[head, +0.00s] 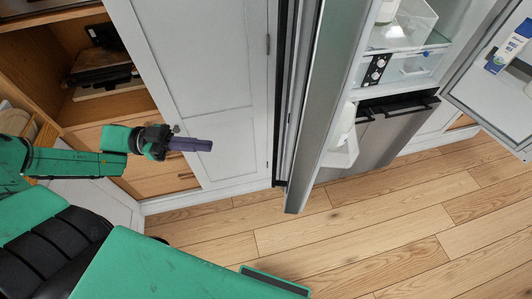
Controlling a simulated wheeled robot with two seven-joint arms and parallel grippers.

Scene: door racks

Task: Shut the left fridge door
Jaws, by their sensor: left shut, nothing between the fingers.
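The left fridge door (322,105) stands open and is seen nearly edge-on, jutting out toward me. A white door bin (343,143) shows on its inner side. The fridge interior (405,55) is open to view behind it, to the right. My left gripper (208,146) is shut and empty. It appears in front of the pale cabinet panel, left of the door and apart from it. My right gripper is not in view.
The right fridge door (493,85) is also open at the right edge, with a blue-and-white carton (510,47) on it. A wooden shelf unit (105,105) with dark items is at left. The wood floor (370,220) ahead is clear.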

